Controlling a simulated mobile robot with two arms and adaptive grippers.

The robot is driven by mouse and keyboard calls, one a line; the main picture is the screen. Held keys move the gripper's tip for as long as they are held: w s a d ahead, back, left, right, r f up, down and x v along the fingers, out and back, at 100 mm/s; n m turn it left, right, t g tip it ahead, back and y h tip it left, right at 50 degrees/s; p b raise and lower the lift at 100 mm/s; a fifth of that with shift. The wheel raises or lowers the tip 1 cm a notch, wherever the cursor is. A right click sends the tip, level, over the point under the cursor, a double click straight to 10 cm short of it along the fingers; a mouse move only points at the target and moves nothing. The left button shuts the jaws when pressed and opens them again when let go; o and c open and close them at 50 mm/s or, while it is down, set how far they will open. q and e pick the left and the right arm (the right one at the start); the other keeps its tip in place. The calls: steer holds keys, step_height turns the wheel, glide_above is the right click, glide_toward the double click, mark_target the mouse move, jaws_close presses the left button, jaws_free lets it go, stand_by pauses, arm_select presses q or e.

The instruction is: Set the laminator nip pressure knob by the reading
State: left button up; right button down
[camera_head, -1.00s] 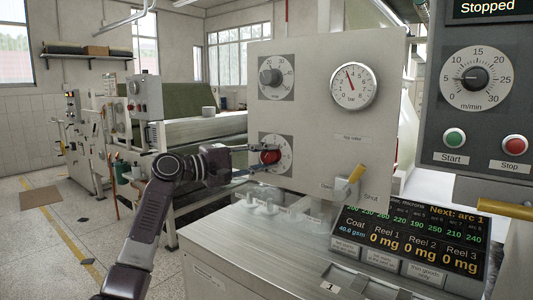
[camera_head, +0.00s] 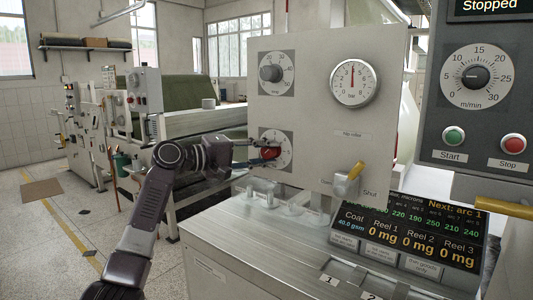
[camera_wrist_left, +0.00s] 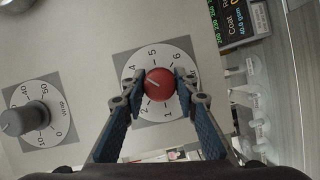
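The red pressure knob (camera_head: 268,153) sits on a white numbered dial at the lower left of the upright panel. In the left wrist view the red knob (camera_wrist_left: 160,85) lies between the two fingertips of my left gripper (camera_wrist_left: 161,92), which press on its sides. Its white mark points up and left, towards the numbers 3 to 4. In the head view my left gripper (camera_head: 262,150) reaches the knob from the left. The round bar gauge (camera_head: 354,83) is right of and above it; its needle stands almost straight up, near 3. My right gripper is not in view.
A grey knob (camera_head: 271,73) is above the red one. A yellow-handled lever (camera_head: 350,178) is at the panel's lower right, beside the word Shut.

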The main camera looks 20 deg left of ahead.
arm_select(q)
steer(key=o, duration=0.4)
steer(key=shift+c, duration=0.2)
steer(key=v, duration=1.2)
